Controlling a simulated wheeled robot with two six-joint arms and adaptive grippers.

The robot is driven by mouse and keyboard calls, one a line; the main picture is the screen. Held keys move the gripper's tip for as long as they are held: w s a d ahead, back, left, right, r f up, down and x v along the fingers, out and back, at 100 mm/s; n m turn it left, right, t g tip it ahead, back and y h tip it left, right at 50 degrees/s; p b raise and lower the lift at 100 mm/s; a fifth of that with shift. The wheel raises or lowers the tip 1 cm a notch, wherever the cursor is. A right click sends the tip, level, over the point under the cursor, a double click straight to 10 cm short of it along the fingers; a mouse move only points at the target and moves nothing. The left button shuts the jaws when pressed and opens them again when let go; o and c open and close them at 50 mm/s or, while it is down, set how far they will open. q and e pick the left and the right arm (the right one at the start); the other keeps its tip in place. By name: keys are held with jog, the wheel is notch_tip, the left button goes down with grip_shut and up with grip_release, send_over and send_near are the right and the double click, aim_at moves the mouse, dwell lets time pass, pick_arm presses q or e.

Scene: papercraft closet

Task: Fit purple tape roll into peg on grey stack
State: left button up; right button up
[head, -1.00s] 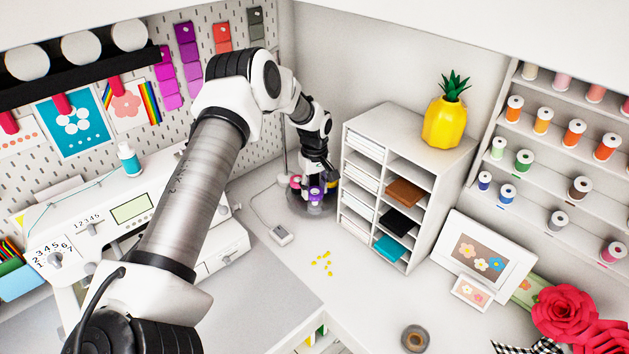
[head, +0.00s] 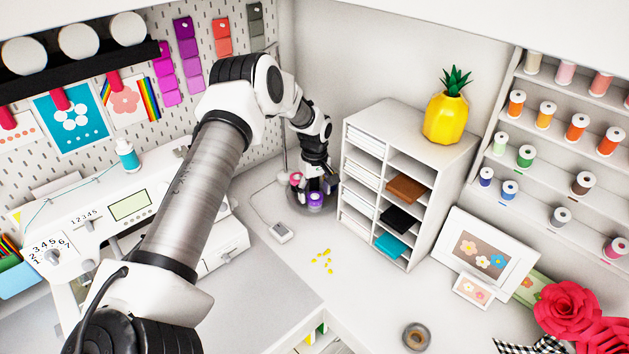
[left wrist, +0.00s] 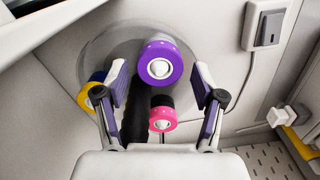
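The purple tape roll (left wrist: 160,64) sits at the end of a grey stack (left wrist: 152,45) in the left wrist view, with a white peg tip showing through its centre. It also shows in the head view (head: 316,200). My left gripper (left wrist: 161,70) is open, with one finger on each side of the roll and a visible gap to both. In the head view the left gripper (head: 315,183) is just above the rolls. A pink roll (left wrist: 163,115) on a black stack is nearer the palm. A yellow-and-blue roll (left wrist: 90,90) is at the left finger. My right gripper is out of view.
The stacks stand on a round clear base (left wrist: 100,50) in the corner. A white shelf unit (head: 408,170) stands close to the right, a sewing machine (head: 110,220) to the left. A grey roll (head: 416,337) lies nearer.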

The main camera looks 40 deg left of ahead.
pick_arm(q)
notch_tip(320, 180, up, 12)
dwell(0.6)
dwell(0.5)
